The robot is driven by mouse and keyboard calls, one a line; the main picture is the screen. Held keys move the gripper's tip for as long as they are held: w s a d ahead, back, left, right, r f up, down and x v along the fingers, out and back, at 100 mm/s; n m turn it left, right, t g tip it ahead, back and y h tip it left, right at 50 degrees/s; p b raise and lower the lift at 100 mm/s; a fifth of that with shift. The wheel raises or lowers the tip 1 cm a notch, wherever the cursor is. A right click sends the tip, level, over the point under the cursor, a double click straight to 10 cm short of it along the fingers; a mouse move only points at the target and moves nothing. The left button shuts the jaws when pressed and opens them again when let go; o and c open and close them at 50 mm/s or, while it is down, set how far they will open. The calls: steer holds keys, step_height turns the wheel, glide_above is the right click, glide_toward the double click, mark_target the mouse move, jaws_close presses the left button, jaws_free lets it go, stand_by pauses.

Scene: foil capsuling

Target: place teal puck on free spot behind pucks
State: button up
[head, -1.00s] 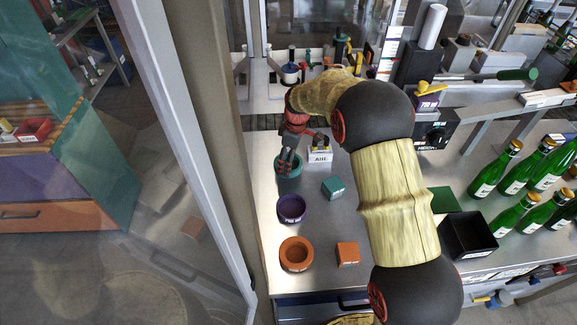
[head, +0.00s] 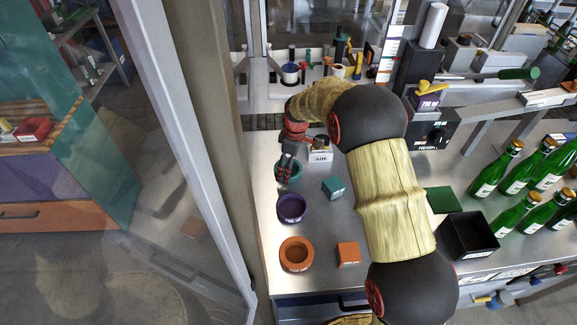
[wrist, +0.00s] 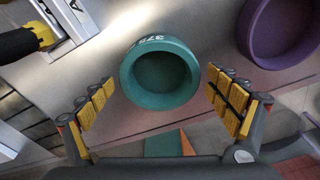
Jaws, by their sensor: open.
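The teal puck (head: 288,171) is a round, hollow ring-like piece that appears to sit flat on the steel table, behind the purple puck (head: 292,208) and the orange puck (head: 296,268). My gripper (head: 285,174) is over the teal puck and partly hides it in the head view. In the wrist view, my gripper (wrist: 161,88) is open, with one yellow-padded finger on each side and a gap to the teal puck (wrist: 160,100). The purple puck (wrist: 282,28) shows at the upper right there.
A teal block (head: 333,188) and an orange block (head: 348,254) stand right of the pucks. A white labelled box (head: 320,155) is close to my gripper's right. A black open bin (head: 468,236) and green bottles (head: 497,170) are farther right. A glass panel edges the left.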

mark_target(293, 173)
steer(key=s+d+r+m+t+p, duration=0.1)
steer(key=s+d+r+m, duration=0.2)
steer(key=r, duration=0.8)
steer(key=s+d+r, duration=0.2)
steer(key=s+r, duration=0.3)
steer(key=r, duration=0.7)
steer(key=s+d+r+m+t, duration=0.1)
steer(key=s+d+r+m, duration=0.25)
steer(key=s, duration=0.55)
steer(key=s+d+r+m+t, duration=0.1)
steer(key=s+d+r+m, duration=0.3)
steer(key=s, duration=0.5)
steer(key=s+d+m+t+h, duration=0.1)
steer(key=s+m+t, duration=0.1)
steer(key=s, duration=1.1)
steer(key=shift+d+f+m, duration=0.15)
steer(key=shift+f+m, duration=0.3)
steer(key=shift+m, duration=0.1)
steer(key=shift+f, duration=0.15)
